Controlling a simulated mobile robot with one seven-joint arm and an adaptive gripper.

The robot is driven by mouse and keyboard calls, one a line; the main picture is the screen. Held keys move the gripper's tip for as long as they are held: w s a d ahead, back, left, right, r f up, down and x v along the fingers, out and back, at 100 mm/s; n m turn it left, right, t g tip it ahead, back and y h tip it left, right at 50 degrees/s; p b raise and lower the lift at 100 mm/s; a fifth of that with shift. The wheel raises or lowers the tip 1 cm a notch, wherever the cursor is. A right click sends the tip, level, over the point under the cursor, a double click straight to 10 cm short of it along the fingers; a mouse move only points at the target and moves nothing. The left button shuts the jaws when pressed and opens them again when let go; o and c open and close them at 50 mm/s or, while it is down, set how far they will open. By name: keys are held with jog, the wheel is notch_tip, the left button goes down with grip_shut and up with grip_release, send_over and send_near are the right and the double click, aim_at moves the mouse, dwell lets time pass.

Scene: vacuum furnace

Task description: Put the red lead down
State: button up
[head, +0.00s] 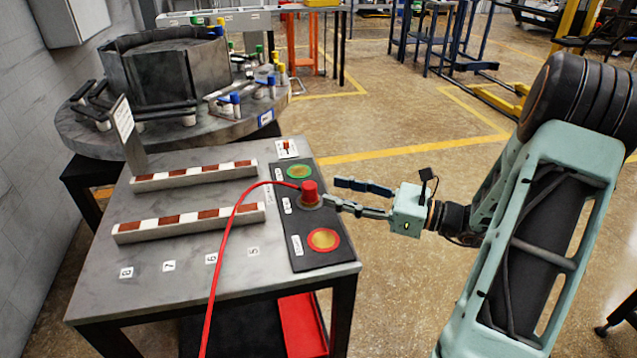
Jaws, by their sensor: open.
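The red lead's plug (310,189) stands upright at the middle place of a black panel (308,262) along the right side of the grey table. Its red cable (232,226) arcs left from the plug and runs down out of the bottom of the picture. My gripper (333,192) is open just right of the plug, its fingers pointing left at it. The lower fingertip is very close to the plug's base; I cannot tell whether it touches. Nothing is between the fingers.
A green-ringed disc (300,171) and a red-ringed disc (323,239) flank the plug. Two red-and-white striped bars (190,222) and numbered cards (169,266) occupy the table's left. A round furnace plate (160,135) stands behind.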

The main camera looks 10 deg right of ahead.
jog(key=v, duration=0.4)
jog(key=shift+s+d+p, duration=0.2)
jog(key=shift+d+p, duration=0.05)
jog(key=shift+p, duration=0.05)
